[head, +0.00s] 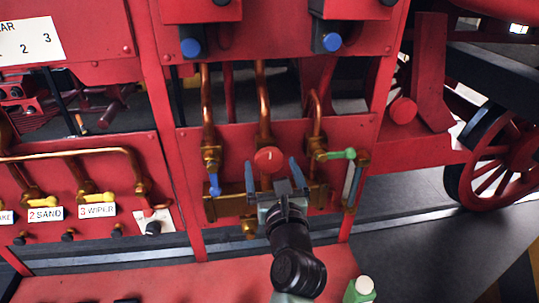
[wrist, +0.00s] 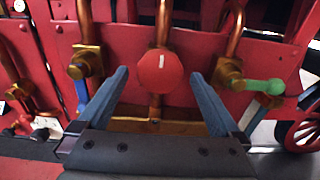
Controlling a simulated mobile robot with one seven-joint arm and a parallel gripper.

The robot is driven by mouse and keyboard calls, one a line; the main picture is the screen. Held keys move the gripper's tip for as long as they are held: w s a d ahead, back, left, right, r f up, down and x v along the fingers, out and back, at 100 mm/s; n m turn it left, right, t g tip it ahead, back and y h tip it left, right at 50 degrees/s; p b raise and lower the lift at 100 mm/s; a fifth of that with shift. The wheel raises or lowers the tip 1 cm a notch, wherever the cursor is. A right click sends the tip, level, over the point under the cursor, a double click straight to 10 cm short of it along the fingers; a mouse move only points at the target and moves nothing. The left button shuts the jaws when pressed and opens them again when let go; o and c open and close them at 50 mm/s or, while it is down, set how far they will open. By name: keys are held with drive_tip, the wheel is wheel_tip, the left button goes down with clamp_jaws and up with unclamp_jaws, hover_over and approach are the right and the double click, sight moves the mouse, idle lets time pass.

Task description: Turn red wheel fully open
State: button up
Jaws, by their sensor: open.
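The red wheel (head: 269,160) is a round disc with a short white mark, set on the red panel below a copper pipe. In the wrist view the red wheel (wrist: 158,73) faces me, with its white mark upright near the top. My gripper (head: 273,170) is in front of it with its two blue fingers spread apart. In the wrist view my gripper (wrist: 160,80) has one finger on each side of the wheel, with gaps between, so it is open and empty. I cannot tell how far the fingertips reach in depth.
A blue lever (head: 214,185) on a brass valve is left of the wheel. A green-handled lever (head: 338,154) is to the right. Yellow-handled valves labelled SAND (head: 46,213) and WIPER (head: 97,210) are at far left. A green bottle (head: 360,289) stands low in front.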

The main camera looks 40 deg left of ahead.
sight(270, 164)
drive_tip(key=shift+x, duration=1.65)
drive_tip(key=c, duration=1.3)
